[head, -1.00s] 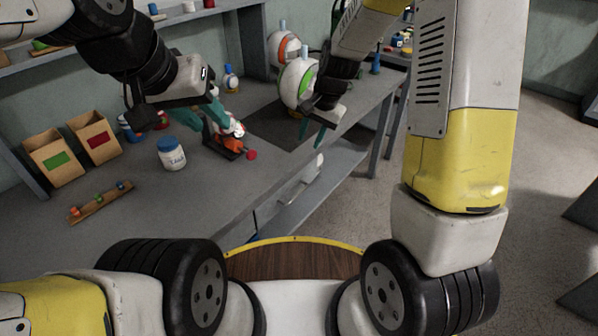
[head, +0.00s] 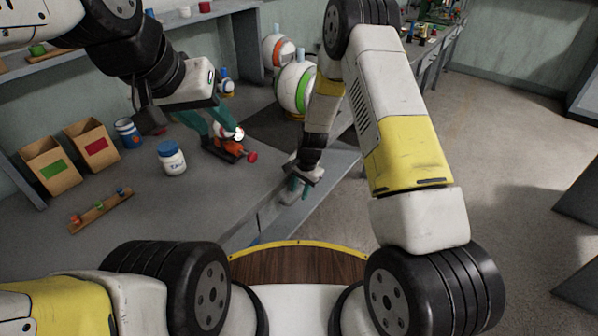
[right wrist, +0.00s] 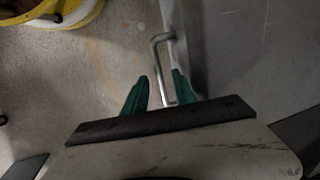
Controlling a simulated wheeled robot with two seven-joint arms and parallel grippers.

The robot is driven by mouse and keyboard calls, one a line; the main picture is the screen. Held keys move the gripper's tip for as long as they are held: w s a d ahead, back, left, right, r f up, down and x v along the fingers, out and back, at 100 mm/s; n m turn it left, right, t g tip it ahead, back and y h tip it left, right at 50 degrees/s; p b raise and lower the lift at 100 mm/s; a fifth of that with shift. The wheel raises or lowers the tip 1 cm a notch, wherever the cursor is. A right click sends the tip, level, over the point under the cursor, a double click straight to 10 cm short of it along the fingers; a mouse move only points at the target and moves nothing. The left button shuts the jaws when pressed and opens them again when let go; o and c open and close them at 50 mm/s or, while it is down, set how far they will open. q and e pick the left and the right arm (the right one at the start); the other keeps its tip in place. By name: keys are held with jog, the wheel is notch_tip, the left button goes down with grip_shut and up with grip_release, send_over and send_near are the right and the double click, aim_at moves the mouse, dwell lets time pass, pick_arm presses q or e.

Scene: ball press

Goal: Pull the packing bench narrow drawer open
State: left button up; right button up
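The grey packing bench (head: 140,215) fills the left and middle of the head view. Its drawer fronts (head: 268,216) show below the front edge, and they look shut. My right gripper (head: 293,186) is low at that front edge and covers part of the drawer face. In the right wrist view, a metal bar handle (right wrist: 156,52) runs down between the green fingertips of my right gripper (right wrist: 160,84). The fingers are apart, one on each side of the bar, with a gap on the left. My left gripper (head: 216,130) is over the bench by the orange press, its fingers apart.
The orange and black press (head: 230,148) with a red knob stands on the bench. A white jar (head: 171,158), two cardboard boxes (head: 51,166) and a wooden strip (head: 101,210) stand to its left. White round machines (head: 295,88) stand behind.

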jog(key=shift+f, duration=0.65)
grip_shut()
jog(key=shift+w, duration=0.1)
dwell(0.9)
